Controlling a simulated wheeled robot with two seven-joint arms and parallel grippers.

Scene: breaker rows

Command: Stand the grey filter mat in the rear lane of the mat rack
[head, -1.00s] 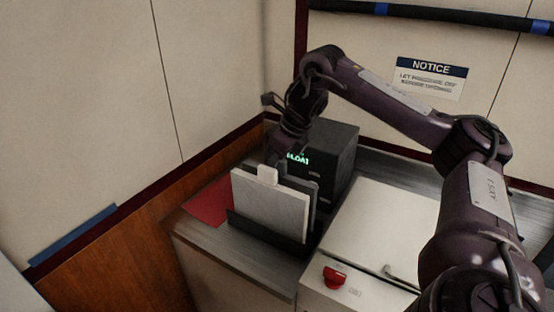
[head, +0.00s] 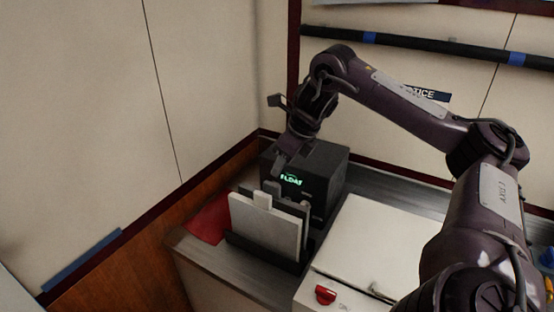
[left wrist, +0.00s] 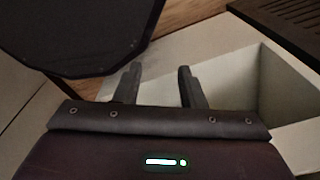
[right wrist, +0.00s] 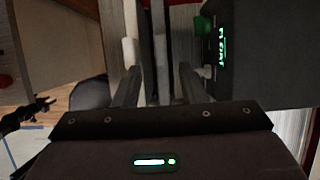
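The grey filter mat (head: 305,212) stands upright in the black mat rack (head: 262,254), behind a white mat (head: 262,222) that hides most of it. Its upper edge and tab show above the white mat. In the right wrist view the grey mat (right wrist: 160,50) appears as a narrow upright edge beyond the fingers, with the white mat's tab (right wrist: 129,50) to its left. My right gripper (head: 277,168) is above the mats, its fingers apart and clear of the grey mat. My left gripper (left wrist: 158,75) is open and empty, outside the head view.
A black box with a green display (head: 318,175) stands close behind the rack. A red sheet (head: 210,218) lies at its left. A white-topped cabinet (head: 365,240) with a red knob (head: 326,294) is at the right. A pale open bin (left wrist: 225,80) lies below my left gripper.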

